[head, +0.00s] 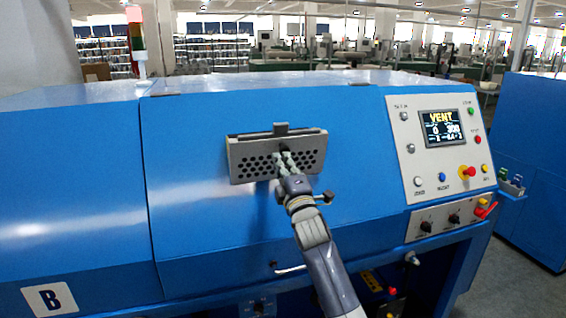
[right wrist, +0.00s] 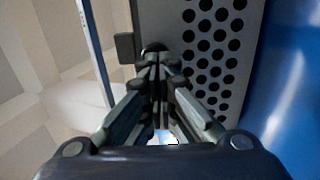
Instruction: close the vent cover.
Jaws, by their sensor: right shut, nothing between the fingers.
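The vent cover (head: 250,164) is a grey perforated plate on the sloped front of the blue machine. In the head view it stands out from the panel, with a dark tab (head: 281,128) above its top edge. My right gripper (head: 284,158) is in front of the plate's middle, fingers pointing up at it. In the right wrist view the fingers (right wrist: 157,62) are shut with nothing between them, close to the perforated plate (right wrist: 212,50). Whether they touch it I cannot tell. My left gripper is in neither view.
A control panel (head: 440,150) with a screen reading VENT and several buttons is on the machine's right. A signal lamp (head: 136,40) stands at the back left. The blue front left of the cover is clear.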

